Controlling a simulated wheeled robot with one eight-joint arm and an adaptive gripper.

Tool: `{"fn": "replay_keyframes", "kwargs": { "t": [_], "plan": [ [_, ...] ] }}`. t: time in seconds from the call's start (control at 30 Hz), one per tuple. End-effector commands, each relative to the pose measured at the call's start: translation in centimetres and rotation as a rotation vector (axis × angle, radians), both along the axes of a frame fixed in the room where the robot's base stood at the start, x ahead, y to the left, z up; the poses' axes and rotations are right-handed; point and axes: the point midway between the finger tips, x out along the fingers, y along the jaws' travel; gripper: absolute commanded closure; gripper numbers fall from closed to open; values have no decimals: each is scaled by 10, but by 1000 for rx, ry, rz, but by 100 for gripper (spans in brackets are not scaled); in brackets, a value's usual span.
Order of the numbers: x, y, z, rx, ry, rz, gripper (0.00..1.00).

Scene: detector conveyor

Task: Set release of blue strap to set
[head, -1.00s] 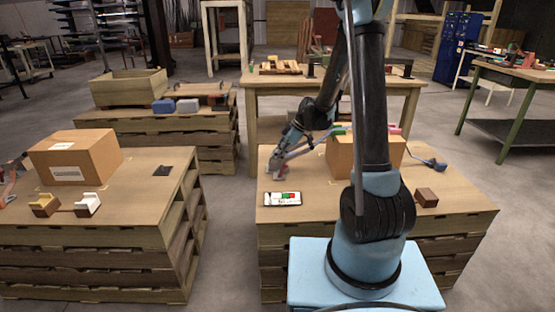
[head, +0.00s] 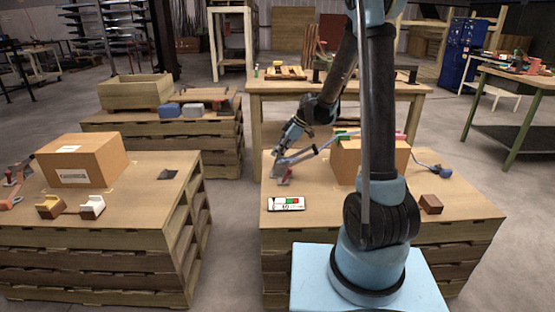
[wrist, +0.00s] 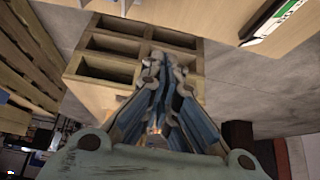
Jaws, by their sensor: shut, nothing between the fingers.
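A blue-grey strap or lever (head: 310,152) slants from a small reddish base (head: 282,176) up to the cardboard box (head: 345,160) on the right pallet stack. I cannot tell clearly whether this is the release. More blue strap with a blue end piece (head: 434,168) lies right of the box. My gripper (head: 281,151) is just above the reddish base, close to the strap's lower end; contact is unclear. In the wrist view my gripper (wrist: 160,62) has its fingers together with nothing seen between them. My arm hides part of the box.
A white display panel with green and red areas (head: 286,203) lies in front of the base. A small brown block (head: 431,204) is at right. The left pallet stack holds another box (head: 82,160) and yellow and white brackets. An aisle separates the stacks.

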Motion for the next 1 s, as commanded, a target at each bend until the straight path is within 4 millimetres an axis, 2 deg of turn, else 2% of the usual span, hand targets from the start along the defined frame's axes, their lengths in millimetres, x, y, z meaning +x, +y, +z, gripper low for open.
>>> {"fn": "replay_keyframes", "kwargs": {
  "t": [0.2, 0.4, 1.0],
  "plan": [
    [4, -29, 27, 0, 1, -7, 100],
    [6, -47, 44, 0, 1, -6, 100],
    [3, -55, 53, -7, 7, -24, 100]
  ]
}}
